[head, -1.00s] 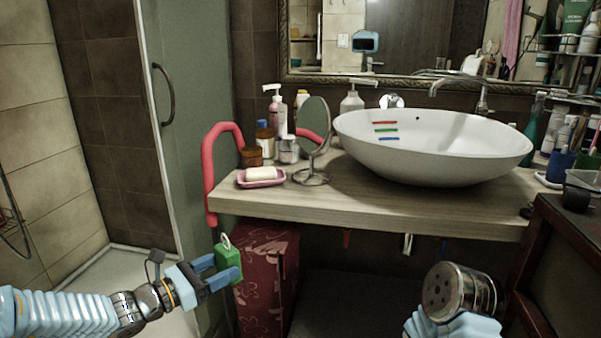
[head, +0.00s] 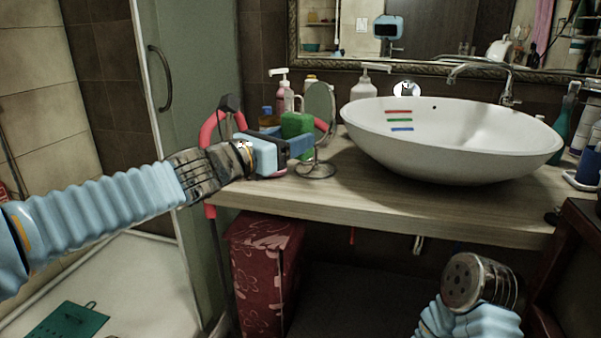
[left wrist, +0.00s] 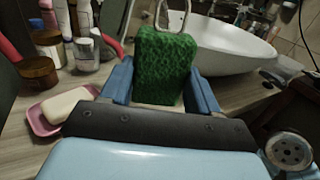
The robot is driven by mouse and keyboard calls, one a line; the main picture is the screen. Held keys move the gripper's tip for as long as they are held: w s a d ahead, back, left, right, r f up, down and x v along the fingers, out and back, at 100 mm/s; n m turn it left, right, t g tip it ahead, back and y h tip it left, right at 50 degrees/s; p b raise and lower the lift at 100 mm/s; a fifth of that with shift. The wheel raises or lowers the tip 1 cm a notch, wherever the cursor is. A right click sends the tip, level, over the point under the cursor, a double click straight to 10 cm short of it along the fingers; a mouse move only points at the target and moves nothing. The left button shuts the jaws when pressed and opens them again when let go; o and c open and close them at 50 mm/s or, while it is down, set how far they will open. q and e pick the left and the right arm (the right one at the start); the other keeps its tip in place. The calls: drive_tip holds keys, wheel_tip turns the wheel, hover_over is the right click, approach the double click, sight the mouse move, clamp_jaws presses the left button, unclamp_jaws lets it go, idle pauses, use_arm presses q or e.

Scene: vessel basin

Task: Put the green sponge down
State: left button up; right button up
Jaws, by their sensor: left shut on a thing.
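The green sponge (head: 297,124) is held between the fingers of my left gripper (head: 291,139), at the left part of the wooden counter. My left gripper hides most of the soap dish in the head view. My right arm's end shows at the lower right, but its fingers are not in view.
A round mirror (head: 319,108) stands on the counter (head: 400,195), close to the sponge. The white basin (head: 450,145) is to the right. In the left wrist view, a pink soap dish (left wrist: 44,122) with soap, a brown jar (left wrist: 39,75) and bottles are at left.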

use_arm(q)
drive_tip(key=w+f, duration=0.1)
drive_tip(key=f, duration=0.1)
drive_tip(key=w+d+f+b, duration=0.1)
drive_tip(key=w+f, duration=0.1)
drive_tip(key=w+d+f+b, duration=0.1)
drive_tip(key=shift+w+d+f, duration=0.15)
drive_tip(key=shift+d+f, duration=0.05)
drive_tip(key=shift+f, duration=0.2)
drive_tip(key=shift+w+f+b, duration=0.2)
drive_tip(key=shift+f+b, duration=0.5)
drive_tip(key=shift+f, duration=1)
drive_tip(key=shift+f, duration=0.1)
drive_tip(key=o, duration=1.1)
drive_tip(key=shift+o, duration=0.2)
